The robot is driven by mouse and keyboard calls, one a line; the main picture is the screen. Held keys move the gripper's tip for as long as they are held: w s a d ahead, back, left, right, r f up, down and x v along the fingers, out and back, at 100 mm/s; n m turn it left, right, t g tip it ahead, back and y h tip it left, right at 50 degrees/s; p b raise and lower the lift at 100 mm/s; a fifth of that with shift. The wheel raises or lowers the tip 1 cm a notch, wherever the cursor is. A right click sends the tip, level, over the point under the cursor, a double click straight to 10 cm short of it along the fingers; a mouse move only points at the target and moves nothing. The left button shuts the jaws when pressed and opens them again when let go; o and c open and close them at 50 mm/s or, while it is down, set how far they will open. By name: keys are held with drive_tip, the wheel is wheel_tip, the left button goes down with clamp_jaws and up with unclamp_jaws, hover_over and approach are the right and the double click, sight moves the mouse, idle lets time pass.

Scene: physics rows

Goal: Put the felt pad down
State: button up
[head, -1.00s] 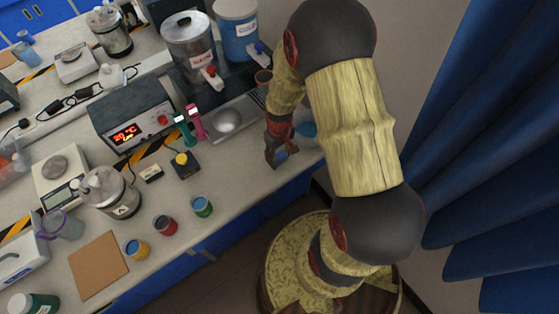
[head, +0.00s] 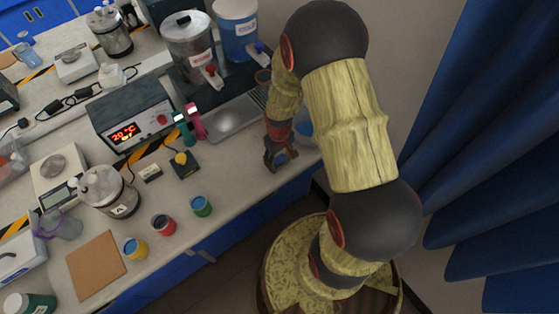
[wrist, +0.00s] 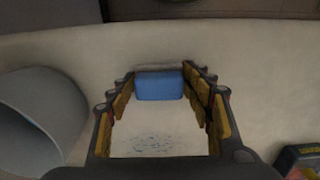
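The felt pad (wrist: 160,84) is a small blue block between my fingertips in the wrist view. Both fingers of my gripper (wrist: 160,78) reach its sides, and the gripper looks shut on it. In the head view my gripper (head: 281,160) points down low over the right part of the bench (head: 235,180), near its front edge. A bit of the blue pad (head: 281,157) shows between the fingers there. Pale surface with faint blue marks shows between the fingers in the wrist view. I cannot tell whether the pad touches the bench.
Red (head: 163,226), yellow (head: 135,248) and green (head: 202,206) jars stand left along the front edge. A black box with a yellow button (head: 184,165) is nearer my gripper. A blue vessel (head: 304,131) is partly hidden behind my arm. A cork board (head: 97,265) lies front left.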

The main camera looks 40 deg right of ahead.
drive_tip(key=shift+o, duration=1.2)
drive_tip(key=shift+s+f, duration=0.2)
drive_tip(key=shift+f, duration=0.5)
drive_tip(key=shift+o, duration=0.6)
drive_tip(key=shift+r, duration=0.1)
drive_tip(key=shift+r, duration=0.1)
drive_tip(key=shift+r, duration=0.1)
wheel_tip(320, 180, up, 13)
drive_tip(key=p, duration=0.3)
wheel_tip(320, 180, up, 8)
hover_over(279, 159)
drive_tip(key=a, duration=0.2)
drive_tip(key=s+a+r+t, duration=0.2)
drive_tip(key=a+r+t, duration=0.15)
drive_tip(key=r, duration=0.65)
drive_tip(key=s+a+r+t, duration=0.2)
drive_tip(key=s+a+r, duration=0.4)
drive_tip(key=s+r, duration=0.4)
wheel_tip(279, 159, up, 2)
drive_tip(key=shift+s+a, duration=0.2)
